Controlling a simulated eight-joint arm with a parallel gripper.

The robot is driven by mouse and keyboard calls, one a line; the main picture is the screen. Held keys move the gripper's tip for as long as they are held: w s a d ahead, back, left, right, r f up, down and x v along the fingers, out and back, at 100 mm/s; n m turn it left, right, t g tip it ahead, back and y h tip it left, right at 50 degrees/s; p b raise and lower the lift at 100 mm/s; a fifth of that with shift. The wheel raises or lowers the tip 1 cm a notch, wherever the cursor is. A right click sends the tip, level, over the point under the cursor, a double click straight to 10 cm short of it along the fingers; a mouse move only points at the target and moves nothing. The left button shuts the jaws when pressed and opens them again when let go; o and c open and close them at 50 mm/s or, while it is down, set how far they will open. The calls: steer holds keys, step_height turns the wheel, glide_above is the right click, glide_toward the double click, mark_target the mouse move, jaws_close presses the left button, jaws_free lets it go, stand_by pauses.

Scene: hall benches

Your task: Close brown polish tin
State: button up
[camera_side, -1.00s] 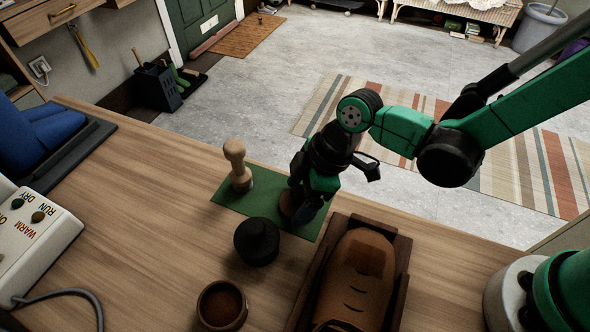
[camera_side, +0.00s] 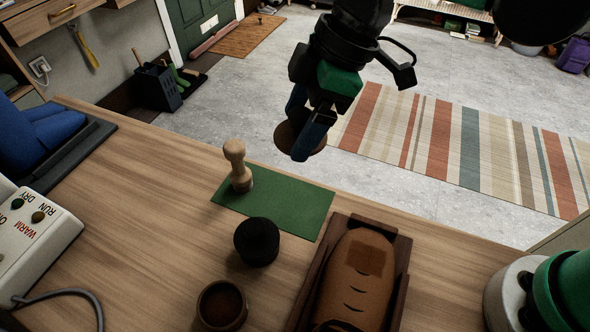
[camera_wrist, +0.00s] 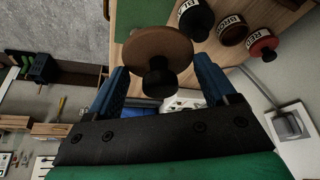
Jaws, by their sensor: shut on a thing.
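My gripper (camera_side: 306,132) has its blue fingers shut on a round brown lid (camera_side: 284,137). The lid is held in the air above the far edge of the bench, clear of the mat. In the wrist view the lid (camera_wrist: 146,46) shows its brown disc and a dark knob between the fingers (camera_wrist: 160,84). The brown polish tin (camera_side: 222,306) stands open on the bench at the front, with brown polish inside. In the wrist view this tin (camera_wrist: 232,31) shows part of its label, beyond the lid.
A black tin (camera_side: 257,242) stands between the brown tin and the green mat (camera_side: 290,208). A wooden-handled dauber (camera_side: 238,166) stands upright on the mat. A brown shoe (camera_side: 355,280) lies in a wooden cradle at right. A red tin (camera_wrist: 262,44) shows in the wrist view.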

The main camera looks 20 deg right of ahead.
mark_target(299, 114)
step_height(299, 114, up, 5)
steer(key=shift+f, duration=0.15)
steer(key=shift+a, duration=0.2)
steer(key=s+a+f+n+g, duration=0.4)
steer(key=s+a+f+n, duration=0.65)
steer(key=a, duration=0.35)
steer(key=shift+s+f, duration=0.1)
steer(key=shift+f, duration=2.4)
steer(key=shift+f, duration=0.2)
steer(key=o, duration=1.1)
